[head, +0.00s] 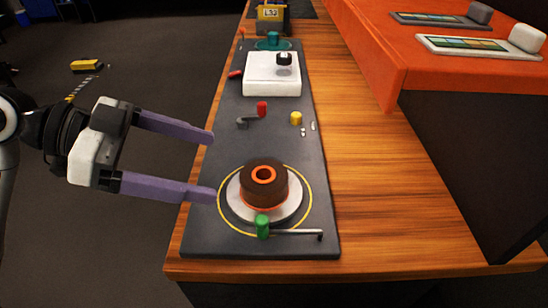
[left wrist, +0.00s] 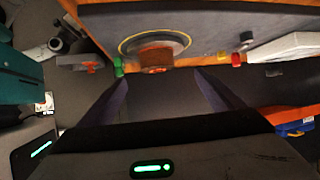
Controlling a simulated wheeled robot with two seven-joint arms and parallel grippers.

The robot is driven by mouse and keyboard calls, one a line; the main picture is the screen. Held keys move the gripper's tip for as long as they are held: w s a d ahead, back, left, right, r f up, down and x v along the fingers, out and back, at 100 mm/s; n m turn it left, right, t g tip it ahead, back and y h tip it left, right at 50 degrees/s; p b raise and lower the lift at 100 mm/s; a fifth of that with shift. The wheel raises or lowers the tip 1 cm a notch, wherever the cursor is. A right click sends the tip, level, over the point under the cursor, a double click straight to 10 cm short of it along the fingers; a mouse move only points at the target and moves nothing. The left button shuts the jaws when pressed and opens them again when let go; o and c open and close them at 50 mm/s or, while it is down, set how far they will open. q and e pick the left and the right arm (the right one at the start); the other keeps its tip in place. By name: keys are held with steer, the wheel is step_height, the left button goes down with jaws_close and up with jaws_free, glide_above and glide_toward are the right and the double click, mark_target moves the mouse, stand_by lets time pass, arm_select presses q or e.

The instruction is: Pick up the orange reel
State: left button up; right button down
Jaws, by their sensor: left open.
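The orange reel (head: 264,187) is a dark brown cylinder with an orange ring around its centre hole and an orange lower rim. It sits on a round white plate (head: 290,206) inside a yellow circle on the grey panel (head: 208,237). In the left wrist view the reel (left wrist: 157,57) is at upper centre, ahead of the fingers. My left gripper (head: 214,166) is open and empty, with purple fingers pointing right. Its fingertips are at the panel's left edge, left of the reel and apart from it. My right gripper is not in view.
A green knob (head: 262,227) with a metal rod stands just in front of the reel. Red (head: 262,108) and yellow (head: 296,118) pegs and a white block (head: 272,76) are farther back. Bare wooden table (head: 370,190) lies to the right, beside an orange-topped counter (head: 390,60).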

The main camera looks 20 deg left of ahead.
mark_target(272, 177)
arm_select(q)
steer(key=x, duration=0.3)
steer(key=shift+s+d, duration=0.25)
steer(key=shift+d, duration=0.15)
steer(key=shift+w+d+f, duration=0.1)
steer(key=shift+d, duration=0.1)
steer(key=x, duration=0.2)
steer(key=p+x, duration=0.1)
steer(key=x, duration=0.1)
steer(key=shift+w+d+r, duration=0.2)
steer(key=shift+d+r, duration=0.1)
steer(key=shift+w+d+f, duration=0.2)
steer(key=shift+d+f, duration=0.1)
steer(key=shift+d, duration=0.05)
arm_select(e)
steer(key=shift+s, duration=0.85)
arm_select(q)
steer(key=c, duration=1.2)
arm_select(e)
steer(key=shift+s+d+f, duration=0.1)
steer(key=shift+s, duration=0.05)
